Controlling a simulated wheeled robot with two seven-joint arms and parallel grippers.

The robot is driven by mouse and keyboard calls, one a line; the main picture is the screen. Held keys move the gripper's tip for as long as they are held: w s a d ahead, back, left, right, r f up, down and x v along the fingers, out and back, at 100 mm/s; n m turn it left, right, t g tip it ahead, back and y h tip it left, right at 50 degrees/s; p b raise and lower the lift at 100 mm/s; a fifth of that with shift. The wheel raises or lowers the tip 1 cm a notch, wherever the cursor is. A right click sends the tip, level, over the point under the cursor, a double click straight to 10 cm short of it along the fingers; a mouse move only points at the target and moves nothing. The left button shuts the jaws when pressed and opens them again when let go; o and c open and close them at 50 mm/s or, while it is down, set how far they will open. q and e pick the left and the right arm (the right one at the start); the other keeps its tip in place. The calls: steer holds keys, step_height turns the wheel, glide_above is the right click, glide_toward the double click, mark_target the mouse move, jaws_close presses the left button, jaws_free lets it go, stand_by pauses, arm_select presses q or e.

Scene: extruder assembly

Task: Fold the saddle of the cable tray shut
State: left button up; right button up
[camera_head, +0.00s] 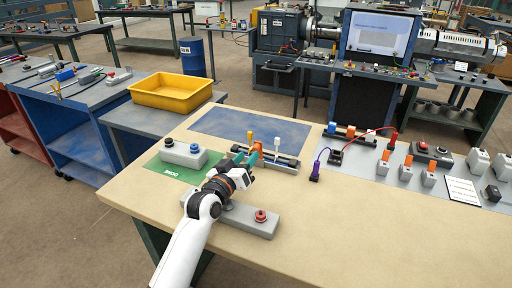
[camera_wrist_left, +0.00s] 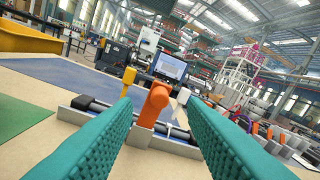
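The cable tray (camera_head: 285,164) is a low grey channel with a dark cable along it, at the middle of the table; it also shows in the left wrist view (camera_wrist_left: 75,113). A yellow upright piece (camera_wrist_left: 128,80), an orange piece (camera_wrist_left: 152,106) and a white upright piece (camera_wrist_left: 182,97) stand up from it. I cannot tell for certain which is the saddle. My left gripper (camera_head: 254,156) has teal fingers and is at the tray's near side. In the left wrist view its fingers (camera_wrist_left: 158,104) are apart, with the orange piece seen between them. Contact is unclear.
A grey block with a red button (camera_head: 261,216) lies under and beside my left arm. A green mat (camera_head: 165,168) with a grey button box (camera_head: 184,153) is left. A blue mat (camera_head: 250,128) lies behind. Cables and switches fill the right side; the table's front right is clear.

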mark_target(254, 149)
arm_select(q)
steer(key=x, duration=0.6)
steer(key=shift+w, duration=0.1)
jaws_close()
